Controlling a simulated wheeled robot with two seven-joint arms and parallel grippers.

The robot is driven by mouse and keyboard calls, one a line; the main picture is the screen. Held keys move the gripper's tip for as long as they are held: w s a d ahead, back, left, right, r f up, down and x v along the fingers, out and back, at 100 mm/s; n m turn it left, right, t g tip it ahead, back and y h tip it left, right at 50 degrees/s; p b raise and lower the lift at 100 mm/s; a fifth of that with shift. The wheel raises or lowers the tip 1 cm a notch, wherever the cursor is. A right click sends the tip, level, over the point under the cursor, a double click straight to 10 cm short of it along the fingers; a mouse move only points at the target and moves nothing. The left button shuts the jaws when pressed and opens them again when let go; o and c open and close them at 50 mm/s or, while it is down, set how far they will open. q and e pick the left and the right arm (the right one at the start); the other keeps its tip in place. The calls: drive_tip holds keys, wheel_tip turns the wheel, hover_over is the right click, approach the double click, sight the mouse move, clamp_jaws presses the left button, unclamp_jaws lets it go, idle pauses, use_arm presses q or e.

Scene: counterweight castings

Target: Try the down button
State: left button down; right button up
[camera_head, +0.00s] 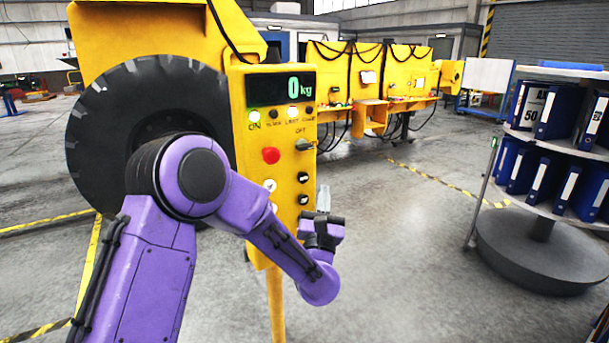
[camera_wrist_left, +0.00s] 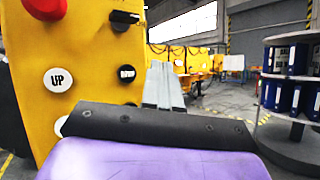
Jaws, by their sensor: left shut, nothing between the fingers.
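A yellow control panel (camera_head: 240,120) stands on a post and also fills the left of the left wrist view (camera_wrist_left: 95,45). The wrist view shows a white button marked UP (camera_wrist_left: 58,79) and, to its right, a black button (camera_wrist_left: 126,73) with a small white label, apparently DOWN but hard to read. The same black button appears in the head view (camera_head: 304,180). My left gripper (camera_head: 323,190) is shut and empty, its fingers (camera_wrist_left: 162,75) pointing up just right of the panel's buttons. Touching is not visible. My right gripper is out of view.
A red stop button (camera_head: 271,155) and a black selector switch (camera_head: 305,145) sit above on the panel. The display (camera_head: 282,88) reads 0 kg. A large black tyre (camera_head: 110,115) is behind my arm. A round shelf with blue binders (camera_head: 540,225) stands right; floor between is clear.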

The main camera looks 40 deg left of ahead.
sight(303, 177)
use_arm(q)
drive_tip(key=a, duration=0.1)
drive_tip(key=w+a, duration=0.1)
drive_tip(key=a, duration=0.1)
drive_tip(key=w+a, duration=0.1)
drive_tip(key=a, duration=0.1)
drive_tip(key=shift+a+p, duration=0.15)
drive_tip(key=shift+p, duration=0.2)
drive_tip(key=shift+w+a, duration=0.1)
idle(1.6)
drive_tip(key=shift+w+a, duration=0.1)
drive_tip(key=shift+a, duration=0.15)
drive_tip(key=shift+w+a, duration=0.15)
drive_tip(key=shift+a, duration=0.25)
idle(0.6)
idle(3.5)
drive_tip(key=shift+s+d+b, duration=0.3)
drive_tip(key=shift+d+b, duration=0.35)
drive_tip(key=shift+d, duration=0.15)
